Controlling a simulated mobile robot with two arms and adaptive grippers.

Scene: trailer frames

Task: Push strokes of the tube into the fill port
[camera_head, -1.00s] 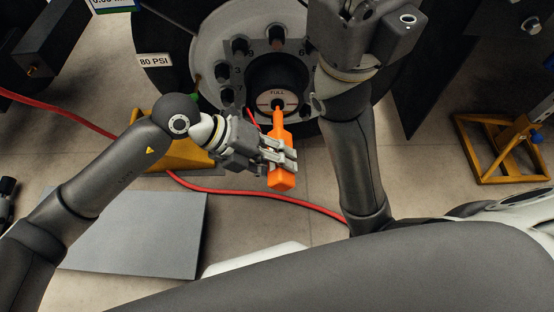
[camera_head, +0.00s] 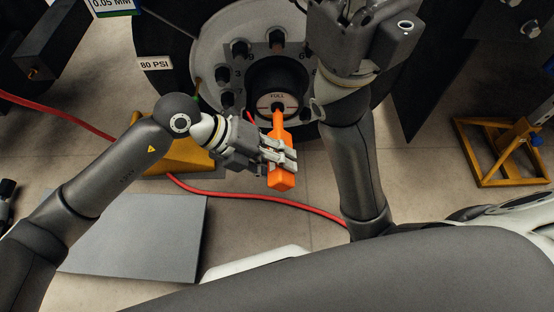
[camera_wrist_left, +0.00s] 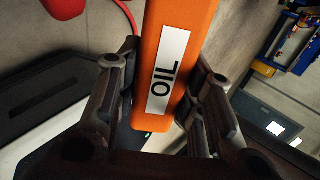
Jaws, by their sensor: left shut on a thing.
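The orange tube (camera_head: 281,178) is held in my left gripper (camera_head: 280,155), its narrow nozzle pointing up toward the hub. In the left wrist view the tube (camera_wrist_left: 185,30) shows a white label reading OIL, between the two fingers of the left gripper (camera_wrist_left: 165,100). The fill port (camera_head: 277,104) is on the hub face marked FULL. The nozzle tip meets the port's dark opening or lies right at it; how deep it goes I cannot tell. My right arm reaches up on the right, and its fingertips are not visible.
The wheel (camera_head: 207,60) with several lug nuts rises behind the port. A red hose (camera_head: 215,191) crosses the floor below. A grey mat (camera_head: 140,235) lies at left, a yellow chock (camera_head: 180,158) behind my left wrist, and a yellow stand (camera_head: 508,150) at right.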

